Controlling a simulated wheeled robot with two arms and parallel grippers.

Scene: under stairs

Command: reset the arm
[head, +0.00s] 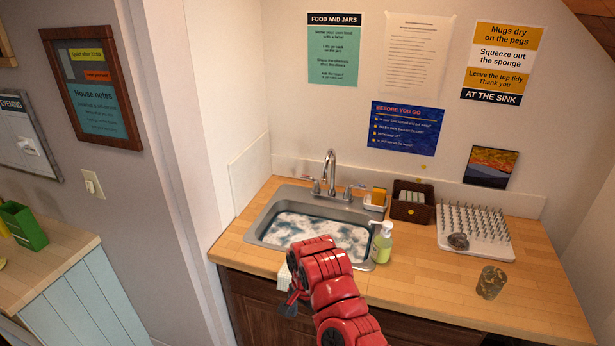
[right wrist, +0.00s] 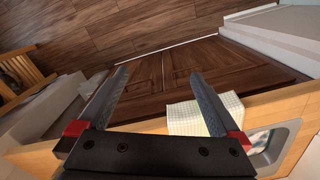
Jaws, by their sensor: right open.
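My right arm (head: 335,290), red with dark joints, reaches in from the bottom of the head view, in front of the sink. Its gripper (head: 290,302) points down past the counter's front edge and is partly hidden by the arm. In the right wrist view the two dark fingers (right wrist: 160,82) are spread apart with nothing between them. A pale checked cloth (right wrist: 205,115) hangs over the counter edge, beyond the right-hand finger there; it also shows beside the arm in the head view (head: 284,274). My left gripper is not in view.
The sink (head: 262,232) holds foamy water. A soap bottle (head: 382,244) stands close to my arm. A sponge (head: 378,196), a brown box (head: 412,208), a peg board (head: 490,250) and a glass (head: 491,282) are on the counter. Dark cabinet doors (right wrist: 195,57) are below.

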